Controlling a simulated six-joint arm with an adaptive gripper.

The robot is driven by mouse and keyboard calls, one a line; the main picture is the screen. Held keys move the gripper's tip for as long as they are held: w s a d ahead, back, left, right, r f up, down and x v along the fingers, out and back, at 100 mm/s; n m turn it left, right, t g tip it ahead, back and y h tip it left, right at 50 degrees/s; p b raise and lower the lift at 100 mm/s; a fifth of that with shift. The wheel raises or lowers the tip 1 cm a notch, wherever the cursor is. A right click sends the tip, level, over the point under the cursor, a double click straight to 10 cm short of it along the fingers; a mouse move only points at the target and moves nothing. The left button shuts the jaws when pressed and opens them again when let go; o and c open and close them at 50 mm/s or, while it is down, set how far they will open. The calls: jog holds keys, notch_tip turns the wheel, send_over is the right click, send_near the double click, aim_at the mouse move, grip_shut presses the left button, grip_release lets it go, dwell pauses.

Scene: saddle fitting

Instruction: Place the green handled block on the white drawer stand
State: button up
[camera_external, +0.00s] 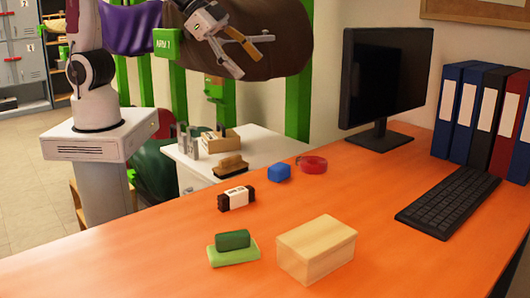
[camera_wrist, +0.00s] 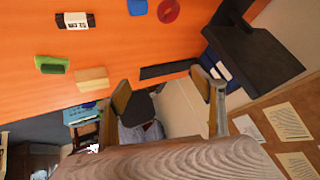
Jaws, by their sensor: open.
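The green handled block (camera_external: 233,254) has a light green base and a darker green grip on top. It sits on the orange table, left of the wooden box, and also shows in the wrist view (camera_wrist: 51,66). The white drawer stand (camera_external: 194,178) is beyond the table's far edge, at the left of centre, partly hidden by the table. My gripper (camera_external: 256,57) is open and empty, high above and behind the stand, far from the block. Its two fingers also show in the wrist view (camera_wrist: 162,90).
On the stand are a brown brush-like block (camera_external: 230,165), a wooden tray (camera_external: 221,142) and grey upright pieces. The table holds a wooden box (camera_external: 316,248), a black-and-white block (camera_external: 236,199), a blue block (camera_external: 279,172), a red ring-like item (camera_external: 312,164), keyboard, monitor and binders.

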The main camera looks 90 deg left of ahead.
jog(key=w+d+f+m+h, duration=0.2)
jog(key=w+d+f, duration=0.2)
jog(key=d, duration=0.3)
jog(key=m+g+h, duration=0.5)
jog(key=m+h, duration=0.1)
send_near(234, 231)
notch_tip(234, 231, down, 2)
jog(key=d, duration=0.2)
jog(key=shift+w+f, duration=0.15)
jog(key=shift+w, duration=0.3)
jog(key=shift+x, duration=1.3)
